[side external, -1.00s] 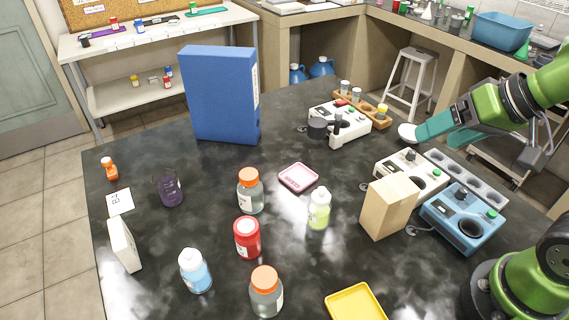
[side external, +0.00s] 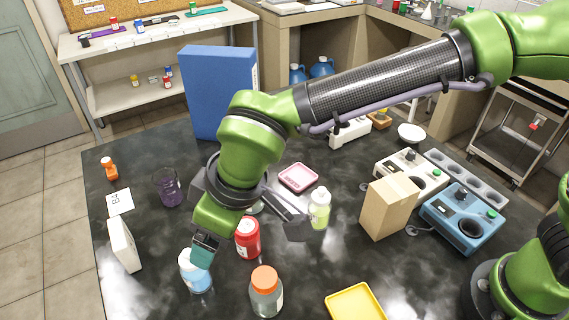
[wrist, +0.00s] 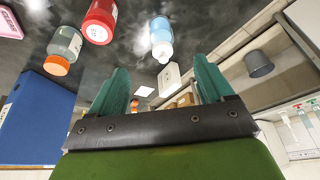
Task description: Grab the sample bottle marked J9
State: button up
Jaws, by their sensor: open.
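No J9 marking is legible on any bottle. A white-capped bottle of blue liquid (side external: 197,282) stands at the table's front left; it also shows in the wrist view (wrist: 161,36). A red bottle (side external: 248,243) stands right of it, with a white label in the wrist view (wrist: 98,24). An orange-capped clear bottle (side external: 266,297) stands nearest the camera. Another orange-capped bottle (wrist: 63,48) is mostly hidden by my arm in the side view. A green-liquid bottle (side external: 319,212) stands further right. My gripper (side external: 203,250) is open and empty, its teal fingers in front of the blue bottle's top.
A white box (side external: 125,246), a dark purple beaker (side external: 168,188) and a small orange bottle (side external: 109,168) are at left. A tall blue box file (side external: 190,90) stands behind. A pink tray (side external: 299,177), cardboard box (side external: 390,207) and yellow tray (side external: 356,304) are right.

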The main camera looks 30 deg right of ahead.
aim_at(192, 267)
jog(key=x, duration=0.3)
jog(key=w+x, duration=0.1)
jog(key=x, duration=0.6)
jog(key=shift+w+a+f, duration=0.1)
jog(key=shift+w+a, duration=0.15)
jog(key=shift+a, duration=0.1)
jog(key=shift+a+x, duration=0.15)
jog(key=shift+x, duration=1.2)
jog(key=shift+a+x, duration=0.15)
jog(key=shift+x, duration=1.2)
jog(key=shift+c, duration=0.4)
jog(key=c, duration=1.1)
